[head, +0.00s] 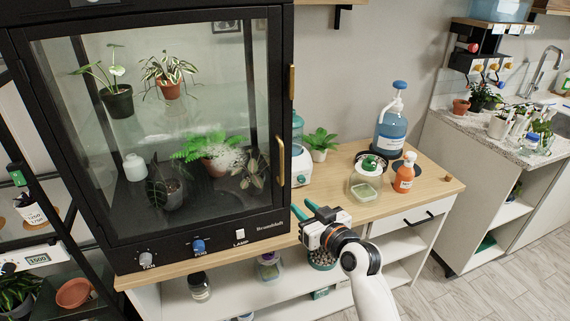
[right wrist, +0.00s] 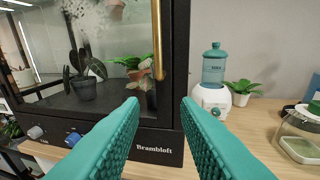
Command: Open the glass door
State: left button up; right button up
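The glass door (head: 150,160) is the front of a black plant cabinet, and it looks shut. Its brass vertical handle (head: 281,160) is near the right edge; it also shows in the right wrist view (right wrist: 157,40), at the top middle. My right gripper (head: 304,209) has teal fingers and is below and to the right of the handle, by the cabinet's lower right corner. In the right wrist view (right wrist: 160,103) the two fingers are spread apart with nothing between them, and the handle is beyond them, untouched. My left gripper is not in view.
On the wooden counter (head: 435,185) right of the cabinet stand a small green plant (head: 320,143), a blue pump bottle (head: 391,125), a glass jar (head: 366,182) and an orange bottle (head: 404,174). A teal-topped water dispenser (right wrist: 213,75) stands close beside the cabinet. Knobs (head: 198,246) line its lower front.

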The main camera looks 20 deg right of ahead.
jog(key=t, duration=0.1)
send_near(283, 166)
jog(key=s, duration=0.1)
jog(key=shift+n+y, duration=0.3)
jog(key=x, duration=0.3)
jog(key=p+x, duration=0.1)
jog(key=x, duration=0.7)
jog(key=shift+w+d+p, duration=0.25)
jog(key=shift+w+p, duration=0.05)
jog(key=shift+p, duration=0.1)
grip_shut()
